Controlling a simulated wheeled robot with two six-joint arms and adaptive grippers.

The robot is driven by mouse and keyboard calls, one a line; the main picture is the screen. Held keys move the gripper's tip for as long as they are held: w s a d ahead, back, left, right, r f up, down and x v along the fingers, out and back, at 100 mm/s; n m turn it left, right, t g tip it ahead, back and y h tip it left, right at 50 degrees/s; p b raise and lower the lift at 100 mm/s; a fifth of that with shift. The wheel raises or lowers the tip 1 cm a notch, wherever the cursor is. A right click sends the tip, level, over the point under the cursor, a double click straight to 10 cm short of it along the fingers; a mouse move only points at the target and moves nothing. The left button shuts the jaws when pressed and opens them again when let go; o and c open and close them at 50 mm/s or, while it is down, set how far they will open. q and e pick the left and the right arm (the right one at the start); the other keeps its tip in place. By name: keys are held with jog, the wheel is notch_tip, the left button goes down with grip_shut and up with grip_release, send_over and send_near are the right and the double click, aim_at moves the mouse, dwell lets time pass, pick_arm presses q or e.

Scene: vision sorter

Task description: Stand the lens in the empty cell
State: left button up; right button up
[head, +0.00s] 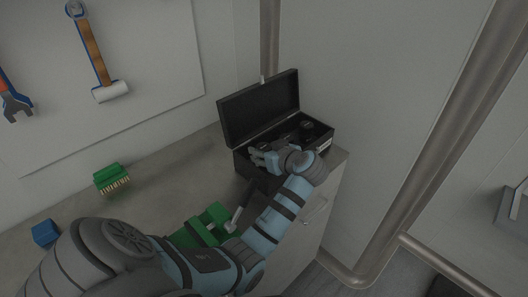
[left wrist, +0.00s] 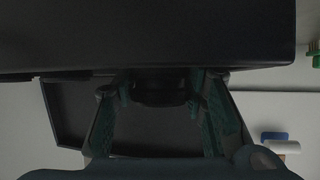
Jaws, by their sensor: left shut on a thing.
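The black case (head: 242,156) stands open at the back right of the grey worktop, its lid (head: 258,108) raised. Several dark items sit inside its cells; which cell is empty is too dark to tell. My left gripper (head: 258,157) is at the case's front left part. In the left wrist view my left gripper (left wrist: 160,100) is shut on a dark, rounded thing, seemingly the lens (left wrist: 160,88), between its two fingers. The lens is hidden in the head view, and I cannot tell whether it touches the case. My right gripper is not in view.
A green brush (head: 112,179) and a blue block (head: 45,233) lie on the worktop (head: 160,190) at left. A green object (head: 210,222) is partly behind my left arm. Tools hang on the wall board (head: 150,60). A metal pipe (head: 270,45) runs behind the case.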

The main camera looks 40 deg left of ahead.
pick_arm(q)
jog(key=shift+f, duration=0.1)
jog(key=shift+f+b, duration=0.35)
jog(key=shift+f, duration=0.05)
jog(key=shift+f, duration=0.1)
jog(key=o, duration=1)
jog(key=shift+w, duration=0.1)
jog(key=shift+d+r+p, duration=0.25)
jog(key=shift+r, duration=0.25)
jog(key=shift+d+r+p, duration=0.2)
jog(key=shift+r, duration=0.25)
jog(key=v, duration=0.6)
jog(key=shift+s+d+r, duration=0.1)
jog(key=shift+s+d, duration=0.2)
jog(key=shift+s, duration=0.05)
